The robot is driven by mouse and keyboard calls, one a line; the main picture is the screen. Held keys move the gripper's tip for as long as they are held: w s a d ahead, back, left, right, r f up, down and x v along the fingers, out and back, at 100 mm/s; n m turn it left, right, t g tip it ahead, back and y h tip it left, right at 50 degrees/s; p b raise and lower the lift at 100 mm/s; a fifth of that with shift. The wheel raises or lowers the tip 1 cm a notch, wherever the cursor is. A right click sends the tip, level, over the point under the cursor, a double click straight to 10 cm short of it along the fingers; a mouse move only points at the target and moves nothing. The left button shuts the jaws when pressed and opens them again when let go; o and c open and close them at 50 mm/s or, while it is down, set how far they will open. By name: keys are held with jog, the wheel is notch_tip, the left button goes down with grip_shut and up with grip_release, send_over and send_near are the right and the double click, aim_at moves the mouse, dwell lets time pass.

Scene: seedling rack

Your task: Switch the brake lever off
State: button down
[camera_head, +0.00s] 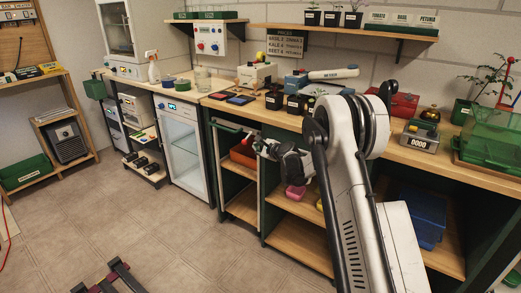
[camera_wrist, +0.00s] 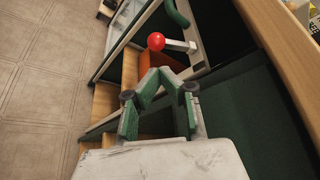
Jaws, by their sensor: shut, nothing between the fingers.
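The brake lever (camera_wrist: 178,45) shows in the wrist view as a pale bar with a red ball knob (camera_wrist: 156,41) at its left end. It sits at the frame of a rack with wooden shelves, close to a green handle (camera_wrist: 178,12). My gripper (camera_wrist: 159,74) has green fingers and is shut and empty. Its tips are just below the knob in the picture, with a visible gap. In the head view my gripper (camera_head: 260,147) is in front of the rack (camera_head: 241,206), below the counter.
The wooden counter (camera_head: 385,145) above carries pots, a scale (camera_head: 420,136) and a green tray. An orange bin (camera_head: 243,154) sits in the rack. A glass-door fridge (camera_head: 186,150) stands to its left. The tiled floor (camera_head: 150,215) in front is mostly clear.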

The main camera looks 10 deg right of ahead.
aim_at(247, 138)
jog(key=shift+b+x, duration=0.35)
jog(key=shift+x, duration=2.05)
jog(key=shift+d, duration=0.1)
